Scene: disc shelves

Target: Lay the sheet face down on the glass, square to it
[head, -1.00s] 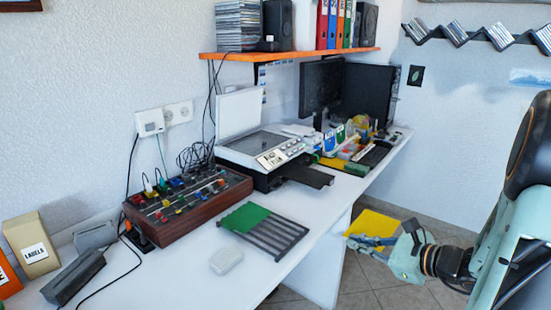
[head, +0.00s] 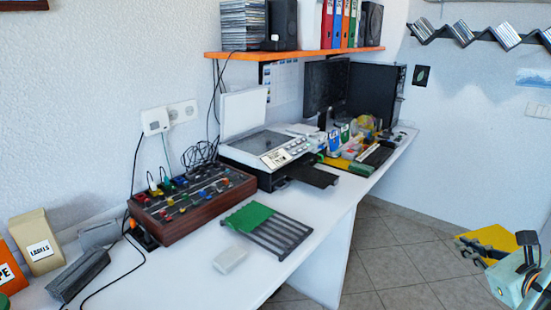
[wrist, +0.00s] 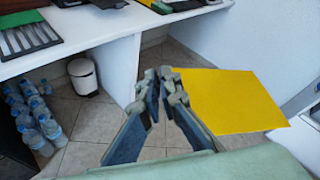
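My gripper (head: 474,248) is at the lower right edge of the head view, over the floor and apart from the desk. It is shut on a yellow sheet (head: 497,236) by one edge. In the wrist view, my gripper's fingertips (wrist: 165,82) meet at the left edge of the yellow sheet (wrist: 228,100), which sticks out to the right, looking flat. The scanner (head: 270,172) stands on the desk with its white lid (head: 243,111) raised. Its glass (head: 258,143) is uncovered and looks empty. Which side of the sheet is its face, I cannot tell.
A slotted dark rack (head: 275,232) with a green sheet (head: 250,216) lies on the desk (head: 205,282) before the scanner. A mixer box (head: 190,206) stands left of it. A shelf (head: 290,53) hangs above. A bin (wrist: 83,77) and bottles (wrist: 35,115) stand under the desk.

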